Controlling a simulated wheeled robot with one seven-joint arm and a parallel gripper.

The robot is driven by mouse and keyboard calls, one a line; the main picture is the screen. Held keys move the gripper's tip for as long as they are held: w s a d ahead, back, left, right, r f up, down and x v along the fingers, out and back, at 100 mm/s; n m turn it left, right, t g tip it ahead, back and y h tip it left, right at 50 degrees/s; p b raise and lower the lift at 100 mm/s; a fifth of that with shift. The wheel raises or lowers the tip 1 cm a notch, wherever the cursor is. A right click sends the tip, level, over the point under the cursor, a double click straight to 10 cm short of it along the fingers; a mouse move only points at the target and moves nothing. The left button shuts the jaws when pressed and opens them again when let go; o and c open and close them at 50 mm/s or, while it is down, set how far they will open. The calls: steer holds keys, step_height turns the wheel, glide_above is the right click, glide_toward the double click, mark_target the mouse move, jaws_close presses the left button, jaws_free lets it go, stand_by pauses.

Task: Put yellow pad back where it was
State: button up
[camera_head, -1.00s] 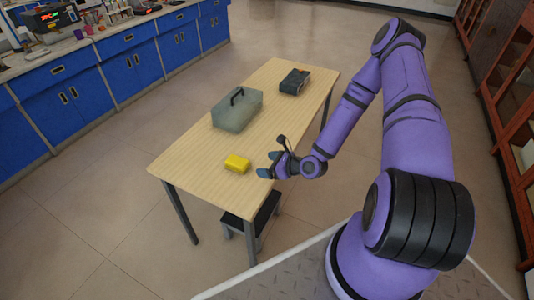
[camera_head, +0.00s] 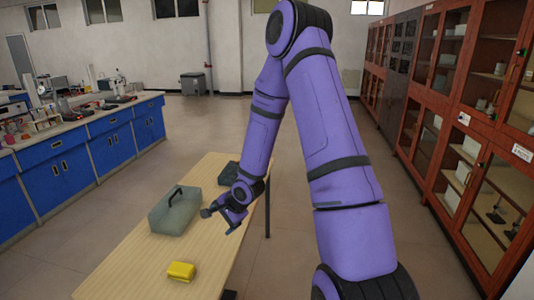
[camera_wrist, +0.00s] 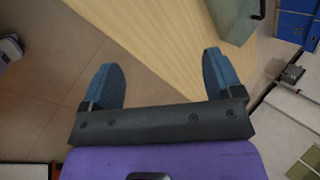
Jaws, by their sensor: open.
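The yellow pad (camera_head: 181,271) lies on the near part of the light wooden table (camera_head: 130,262) in the head view. My gripper (camera_head: 232,228) is raised near the table's right edge, to the right of and beyond the pad, and apart from it. In the wrist view my gripper (camera_wrist: 163,82) has its two blue fingers spread wide with nothing between them. The pad does not show in the wrist view.
A grey-green box with a black handle (camera_head: 174,211) stands on the table beyond the pad. A dark case (camera_head: 229,174) sits farther back, partly hidden by my arm. Blue lab counters (camera_head: 60,175) line the left, and red-framed cabinets (camera_head: 470,130) the right.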

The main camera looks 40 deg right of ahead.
steer(key=s+a+r+n+h, duration=0.15)
steer(key=s+r+n, duration=0.25)
steer(key=r, duration=0.8)
steer(key=s+r+n+h, duration=0.3)
steer(key=s+r+n, duration=0.15)
steer(key=r, duration=0.75)
steer(key=s+a+r+n, duration=0.2)
steer(key=s+r, duration=0.2)
steer(key=s, duration=0.3)
steer(key=s+a+r+n+y, duration=0.1)
steer(key=s+a+r+n, duration=0.1)
steer(key=s, duration=0.5)
steer(key=s+a+r+n+g+y, duration=0.1)
steer(key=s+a+r+n, duration=0.1)
steer(key=s+r, duration=0.3)
steer(key=shift+s+r+n, duration=0.3)
steer(key=shift+s+n, duration=0.55)
steer(key=shift+s, duration=0.1)
